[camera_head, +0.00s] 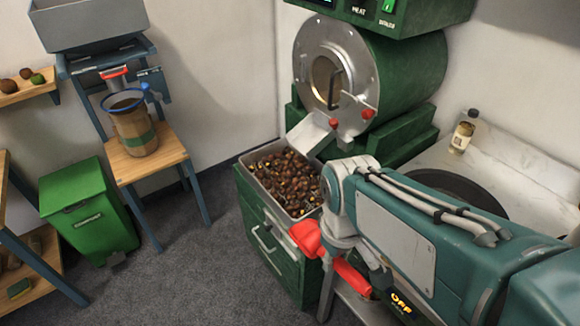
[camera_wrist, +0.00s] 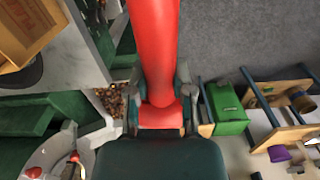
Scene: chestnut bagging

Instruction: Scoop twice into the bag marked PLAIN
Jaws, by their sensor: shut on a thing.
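My gripper (camera_wrist: 160,104) is shut on the red scoop (camera_wrist: 155,45). In the head view the scoop (camera_head: 308,238) is just in front of the chestnut tray, low beside the green cabinet; I cannot see whether it holds anything. Brown chestnuts (camera_head: 283,178) fill the metal tray (camera_head: 292,215) under the roaster's chute. A brown bag (camera_head: 135,130) with a green band stands upright on a wooden stand at the left, its mouth in a blue ring. I cannot read any PLAIN marking on it.
The green roaster (camera_head: 400,80) stands behind the tray. A green bin (camera_head: 88,210) is beside the bag's stand (camera_head: 150,165). A bottle (camera_head: 463,132) stands on the pale counter (camera_head: 520,165) at right. Grey floor (camera_head: 190,260) lies clear between stand and cabinet.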

